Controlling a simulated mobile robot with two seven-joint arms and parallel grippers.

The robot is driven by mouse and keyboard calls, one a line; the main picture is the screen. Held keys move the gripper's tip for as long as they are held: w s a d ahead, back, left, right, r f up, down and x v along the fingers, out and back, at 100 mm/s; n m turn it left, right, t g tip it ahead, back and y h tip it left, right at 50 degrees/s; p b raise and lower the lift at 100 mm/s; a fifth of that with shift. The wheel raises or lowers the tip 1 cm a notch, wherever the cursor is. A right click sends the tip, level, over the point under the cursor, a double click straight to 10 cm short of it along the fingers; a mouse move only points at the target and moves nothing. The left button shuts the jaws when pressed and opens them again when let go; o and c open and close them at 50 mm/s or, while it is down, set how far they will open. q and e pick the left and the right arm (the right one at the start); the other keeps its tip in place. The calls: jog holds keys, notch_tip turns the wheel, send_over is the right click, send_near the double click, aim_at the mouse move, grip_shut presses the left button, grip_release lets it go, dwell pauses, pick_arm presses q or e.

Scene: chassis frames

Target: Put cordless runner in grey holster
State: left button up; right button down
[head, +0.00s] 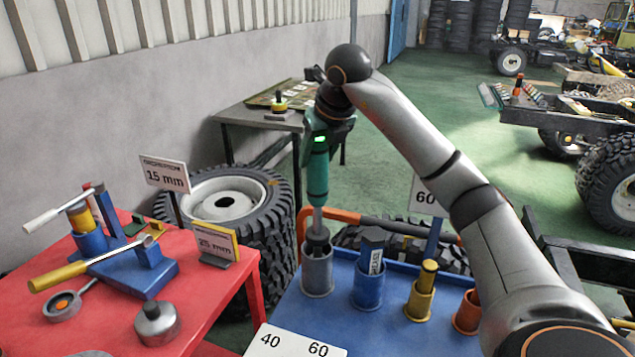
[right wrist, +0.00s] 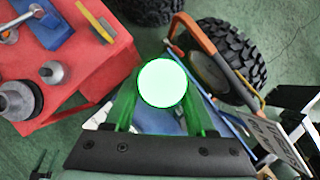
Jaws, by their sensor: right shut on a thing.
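The cordless runner (head: 317,180) is green with a small lit green patch and a grey shaft. It hangs nearly upright, nose down, above the blue table. My right gripper (head: 328,112) is shut on its upper part. In the right wrist view, the runner's round, bright end (right wrist: 162,83) lies between the fingers of that gripper (right wrist: 163,108). The grey holster (head: 317,275) stands at the left of a row on the blue table. The runner's dark nose is at the holster's mouth; how deep it sits is hidden. My left gripper is out of view.
A blue holster (head: 367,289) with a dark labelled piece, a yellow one (head: 419,303) and an orange one (head: 467,314) stand to the right. A white number plate (head: 292,343) is in front. The red table (head: 215,290) with tools is left. Tyres stand behind.

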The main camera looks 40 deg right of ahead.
aim_at(317, 178)
jog(key=shift+f+b, duration=0.3)
jog(key=shift+f, duration=2.1)
jog(key=shift+f, duration=0.15)
jog(key=shift+c, duration=1.2)
grip_release()
jog(key=shift+f, duration=0.1)
jog(key=p+v, duration=0.1)
jog(key=v, duration=1.1)
jog(key=shift+w, duration=0.1)
